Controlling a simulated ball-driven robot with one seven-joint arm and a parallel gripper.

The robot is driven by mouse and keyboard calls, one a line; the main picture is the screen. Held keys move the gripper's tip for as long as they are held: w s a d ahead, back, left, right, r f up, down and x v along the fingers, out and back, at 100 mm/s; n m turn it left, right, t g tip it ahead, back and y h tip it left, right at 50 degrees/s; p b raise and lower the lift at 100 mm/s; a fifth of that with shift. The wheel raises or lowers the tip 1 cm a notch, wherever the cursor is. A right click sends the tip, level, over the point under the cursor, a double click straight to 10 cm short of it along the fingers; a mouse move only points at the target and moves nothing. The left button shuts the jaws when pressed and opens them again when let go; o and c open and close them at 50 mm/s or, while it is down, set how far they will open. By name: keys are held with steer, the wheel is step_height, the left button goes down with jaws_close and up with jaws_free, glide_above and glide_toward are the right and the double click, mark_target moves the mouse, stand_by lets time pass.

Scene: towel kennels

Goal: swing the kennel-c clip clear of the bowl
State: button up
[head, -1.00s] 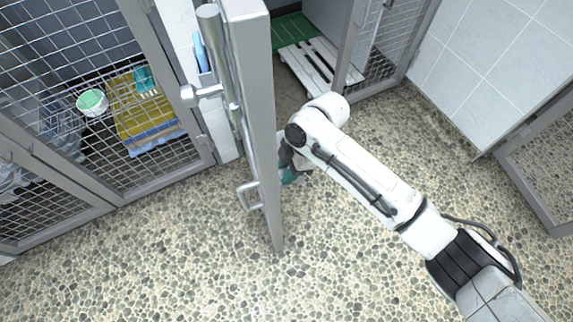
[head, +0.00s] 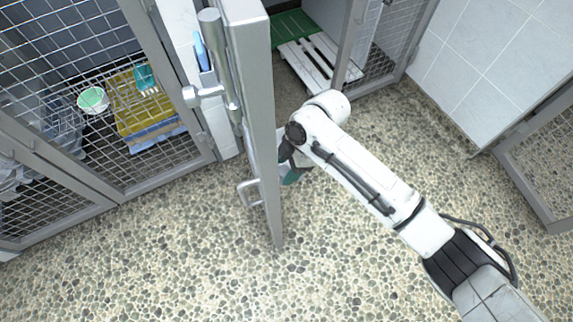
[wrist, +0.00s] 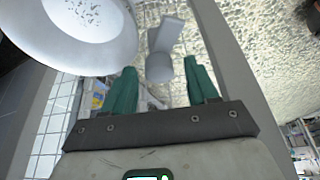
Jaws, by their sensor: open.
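In the wrist view, a grey clip (wrist: 160,67) with a rounded end and a flat arm shows just past and between my two teal fingertips. A large pale round bowl (wrist: 75,25) with dark specks inside fills the upper left, close beside the clip. I cannot tell whether clip and bowl touch. My gripper (wrist: 160,64) is open, with nothing seen held between the fingers. In the head view, my gripper (head: 290,174) is low behind the edge of the open kennel door (head: 262,130), partly hidden by it.
A mesh kennel at left holds a green bowl (head: 93,99) and a yellow towel (head: 140,112). A white slatted board (head: 318,62) lies beyond my arm. The pebbled floor in front is clear.

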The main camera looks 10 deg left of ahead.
steer(key=p+v, duration=0.4)
steer(key=v, duration=0.6)
steer(key=shift+r, duration=0.25)
steer(key=s+d+f+m+t+h, duration=0.1)
steer(key=s+d+f+m+h, duration=0.1)
steer(key=s+d+m, duration=1.1)
steer(key=s+d+f+m+t+h, duration=0.25)
steer(key=s+d+m, duration=0.75)
steer(key=s+d, duration=0.55)
step_height(320, 180, up, 29)
steer(key=a+p, duration=0.1)
steer(key=p, duration=2.9)
steer(key=shift+g, duration=0.35)
steer(key=shift+a+r, duration=0.1)
